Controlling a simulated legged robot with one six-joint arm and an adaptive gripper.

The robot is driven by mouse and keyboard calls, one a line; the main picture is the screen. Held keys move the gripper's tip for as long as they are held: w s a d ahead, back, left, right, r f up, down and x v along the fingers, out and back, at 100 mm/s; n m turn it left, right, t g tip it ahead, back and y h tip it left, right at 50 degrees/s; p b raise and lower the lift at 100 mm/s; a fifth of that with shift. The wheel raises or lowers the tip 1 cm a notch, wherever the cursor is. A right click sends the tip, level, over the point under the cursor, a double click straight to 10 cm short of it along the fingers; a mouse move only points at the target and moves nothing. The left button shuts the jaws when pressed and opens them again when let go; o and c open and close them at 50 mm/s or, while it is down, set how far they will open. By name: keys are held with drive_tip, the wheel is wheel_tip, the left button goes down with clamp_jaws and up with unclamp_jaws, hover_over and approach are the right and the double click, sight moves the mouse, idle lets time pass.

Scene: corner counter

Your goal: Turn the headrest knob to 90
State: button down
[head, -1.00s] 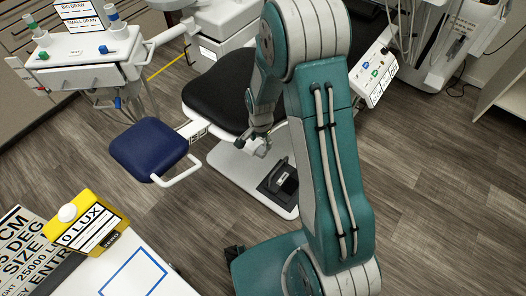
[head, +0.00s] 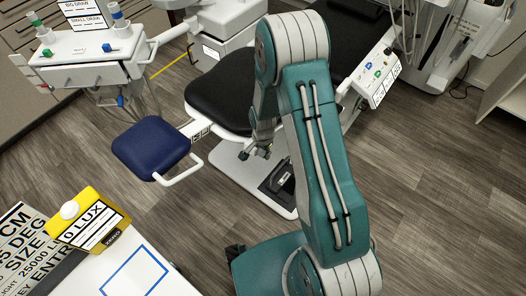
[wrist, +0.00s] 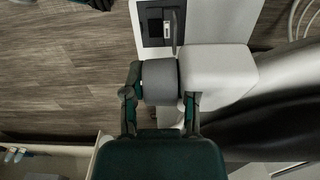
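A grey cylindrical knob (wrist: 160,82) shows in the wrist view, beside a white housing (wrist: 220,72) on its right. My gripper (wrist: 160,100) is open, with one finger on the left of the knob and the other near its right end by the housing. Small gaps seem to show between fingers and knob; contact is unclear. In the head view my gripper (head: 254,151) is small and partly covered by my arm, beside the black chair seat (head: 220,95). The knob cannot be made out there. The blue headrest cushion (head: 150,147) is to the left.
A foot pedal (head: 277,180) sits on the white chair base. A white bar (head: 183,172) curves beside the blue cushion. A yellow lux meter (head: 88,220) lies on the counter at lower left. A white control box (head: 375,78) is at the right. The floor on the right is clear.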

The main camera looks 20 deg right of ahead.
drive_tip(key=shift+d+g+y, duration=0.1)
drive_tip(key=shift+g+y, duration=0.2)
drive_tip(key=shift+w+g+y, duration=0.1)
drive_tip(key=shift+g+y, duration=0.5)
drive_tip(key=shift+y, duration=0.3)
drive_tip(key=shift+r, duration=0.1)
drive_tip(key=shift+c, duration=2)
unclamp_jaws()
drive_tip(key=v, duration=1.1)
drive_tip(key=shift+r, duration=0.4)
drive_tip(key=shift+w+d, duration=0.1)
drive_tip(key=shift+w, duration=0.05)
